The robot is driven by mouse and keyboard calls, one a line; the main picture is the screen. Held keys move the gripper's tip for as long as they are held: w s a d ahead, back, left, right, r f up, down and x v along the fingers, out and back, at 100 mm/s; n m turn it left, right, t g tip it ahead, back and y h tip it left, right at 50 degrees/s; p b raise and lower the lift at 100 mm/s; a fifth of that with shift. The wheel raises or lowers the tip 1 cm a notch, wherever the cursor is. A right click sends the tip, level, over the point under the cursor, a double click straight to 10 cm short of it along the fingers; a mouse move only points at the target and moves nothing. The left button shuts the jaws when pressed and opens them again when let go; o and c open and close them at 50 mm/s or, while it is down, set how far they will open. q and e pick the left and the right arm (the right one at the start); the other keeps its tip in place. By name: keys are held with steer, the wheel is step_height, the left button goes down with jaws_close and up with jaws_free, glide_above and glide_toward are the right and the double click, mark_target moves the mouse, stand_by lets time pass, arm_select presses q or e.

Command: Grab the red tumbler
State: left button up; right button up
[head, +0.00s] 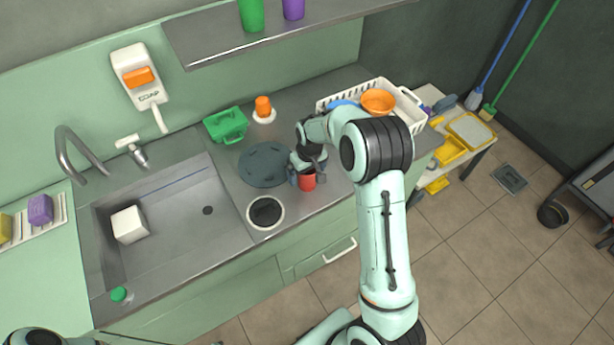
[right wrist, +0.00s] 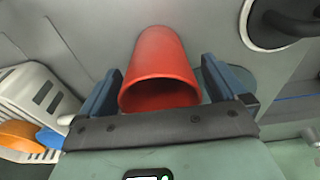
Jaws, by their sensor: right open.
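The red tumbler (head: 307,181) stands on the steel counter near its front edge, right of the sink. My right gripper (head: 306,177) is at the tumbler, with its fingers on either side of it. In the right wrist view the tumbler (right wrist: 159,75) lies between the two open fingers of my right gripper (right wrist: 165,92). A gap shows between each finger and the tumbler's wall. My left gripper is not in view; only part of my left arm shows at the bottom left corner of the head view.
A dark grey round mat (head: 264,165) lies behind and left of the tumbler. A round black-topped piece (head: 265,211) is set near the counter edge. A white rack (head: 405,106) with an orange bowl (head: 378,101) stands to the right. The sink (head: 165,250) is left.

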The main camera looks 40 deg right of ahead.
steer(key=shift+s, duration=0.1)
steer(key=c, duration=1.1)
steer(key=shift+o, duration=0.2)
steer(key=shift+r, duration=0.1)
